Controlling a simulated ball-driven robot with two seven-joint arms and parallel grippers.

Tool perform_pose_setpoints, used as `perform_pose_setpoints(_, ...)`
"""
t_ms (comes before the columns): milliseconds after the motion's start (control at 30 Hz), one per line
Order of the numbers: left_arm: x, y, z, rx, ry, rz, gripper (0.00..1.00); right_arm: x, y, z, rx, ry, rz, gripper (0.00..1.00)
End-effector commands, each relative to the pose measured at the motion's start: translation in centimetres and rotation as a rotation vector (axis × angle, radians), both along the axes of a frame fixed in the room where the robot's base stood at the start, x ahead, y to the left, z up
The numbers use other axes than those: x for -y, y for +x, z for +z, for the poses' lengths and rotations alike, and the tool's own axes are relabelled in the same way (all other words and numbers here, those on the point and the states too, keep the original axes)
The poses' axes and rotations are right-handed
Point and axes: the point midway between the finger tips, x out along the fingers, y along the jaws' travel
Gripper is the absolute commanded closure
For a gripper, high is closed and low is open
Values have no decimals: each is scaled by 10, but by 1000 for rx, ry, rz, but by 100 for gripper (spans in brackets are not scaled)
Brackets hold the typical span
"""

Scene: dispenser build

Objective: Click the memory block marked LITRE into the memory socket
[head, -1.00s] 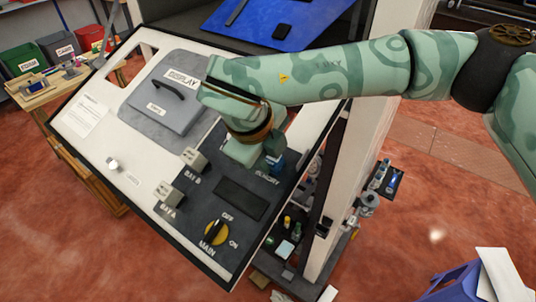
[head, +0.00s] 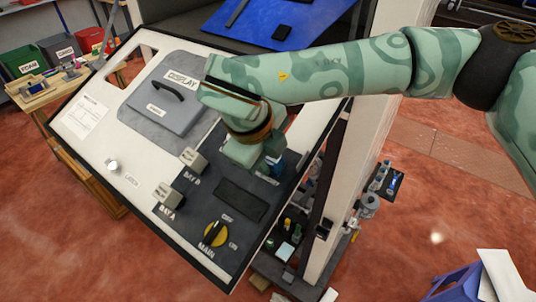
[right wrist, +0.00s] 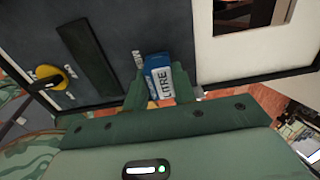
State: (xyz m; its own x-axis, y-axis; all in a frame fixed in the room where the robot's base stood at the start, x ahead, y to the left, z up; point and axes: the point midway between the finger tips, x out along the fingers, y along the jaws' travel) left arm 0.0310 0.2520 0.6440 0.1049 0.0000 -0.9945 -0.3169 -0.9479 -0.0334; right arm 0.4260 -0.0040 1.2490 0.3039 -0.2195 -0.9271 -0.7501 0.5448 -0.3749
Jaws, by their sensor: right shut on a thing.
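The memory block marked LITRE is blue with a white label, seen in the right wrist view (right wrist: 160,80) and as a small blue patch in the head view (head: 276,164). My right gripper (head: 266,160) is shut on it, with its green fingers on both sides of the block in the right wrist view (right wrist: 158,92). The block is at the dark right part of the sloping panel (head: 205,205), beside a small white label. The memory socket is hidden by the block and gripper, and I cannot tell whether the block is seated. My left gripper is not in view.
The panel holds grey blocks at BAY B (head: 193,159) and BAY A (head: 167,195), a dark slot (head: 241,198) and the yellow MAIN switch (head: 215,234). A grey DISPLAY cover (head: 168,102) lies at upper left. A white post (head: 358,150) stands right of the panel.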

Motion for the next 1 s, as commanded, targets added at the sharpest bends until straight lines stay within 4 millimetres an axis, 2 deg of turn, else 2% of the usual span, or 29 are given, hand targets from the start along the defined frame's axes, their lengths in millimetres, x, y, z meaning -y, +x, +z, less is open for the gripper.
perform_pose_setpoints(1000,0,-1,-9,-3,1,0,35,2,3,-10,0,0,-1,100)
